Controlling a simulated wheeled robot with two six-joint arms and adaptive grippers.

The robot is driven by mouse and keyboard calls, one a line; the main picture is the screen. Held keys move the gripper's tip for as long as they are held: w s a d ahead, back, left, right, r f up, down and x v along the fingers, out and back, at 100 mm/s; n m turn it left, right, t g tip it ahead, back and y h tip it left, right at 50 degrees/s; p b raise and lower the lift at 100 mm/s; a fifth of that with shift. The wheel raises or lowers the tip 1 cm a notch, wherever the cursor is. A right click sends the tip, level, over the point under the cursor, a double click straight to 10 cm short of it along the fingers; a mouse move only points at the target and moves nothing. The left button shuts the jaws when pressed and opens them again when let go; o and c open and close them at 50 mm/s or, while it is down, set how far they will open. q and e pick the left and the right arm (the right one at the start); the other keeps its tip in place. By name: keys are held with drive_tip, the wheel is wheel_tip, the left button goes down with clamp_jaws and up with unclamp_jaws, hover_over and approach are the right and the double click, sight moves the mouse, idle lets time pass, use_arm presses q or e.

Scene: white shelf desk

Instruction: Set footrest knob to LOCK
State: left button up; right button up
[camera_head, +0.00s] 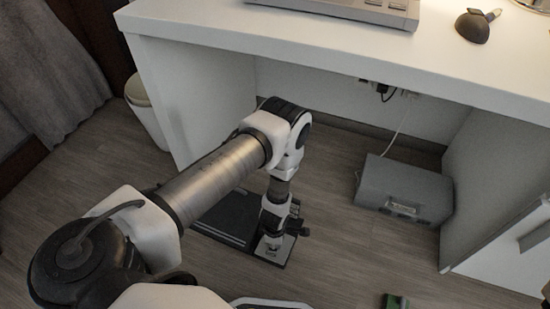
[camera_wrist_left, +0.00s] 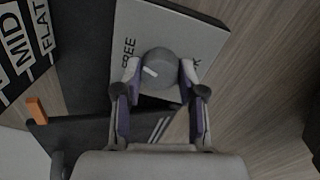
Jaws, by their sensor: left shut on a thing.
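The footrest (camera_head: 230,214) is a dark slab on the floor under the desk. The grey round knob (camera_wrist_left: 160,62) sits on its light label plate (camera_wrist_left: 200,35) in the left wrist view. FREE is printed left of the knob; on the right only a K shows, the rest hidden by a finger. The knob's white mark lies on its left side, toward FREE. My left gripper (camera_wrist_left: 159,74) is shut on the knob, one finger on each side. In the head view my left gripper (camera_head: 271,242) reaches down to the footrest. My right gripper is not in view.
An orange pointer (camera_wrist_left: 36,110) lies near a scale reading MID and FLAT. A grey box (camera_head: 405,190) stands on the floor at right under the white desk (camera_head: 330,40). A white bin (camera_head: 145,105) stands left. A small green thing (camera_head: 394,301) is at the bottom edge.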

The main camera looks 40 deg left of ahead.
use_arm(q)
drive_tip(key=m, duration=0.3)
drive_tip(key=shift+m+p, duration=0.3)
drive_tip(key=m, duration=0.4)
drive_tip(key=shift+m, duration=0.3)
drive_tip(key=m, duration=0.4)
drive_tip(key=shift+m+h, duration=0.3)
drive_tip(key=m, duration=0.5)
drive_tip(key=shift+a, duration=0.1)
drive_tip(key=m, duration=0.4)
drive_tip(key=shift+w+g, duration=0.1)
drive_tip(key=shift+g, duration=0.2)
drive_tip(key=m, duration=0.3)
drive_tip(key=shift+m+p, duration=0.3)
drive_tip(key=m, duration=0.3)
drive_tip(key=shift+m+p, duration=0.65)
drive_tip(key=shift+m, duration=1.15)
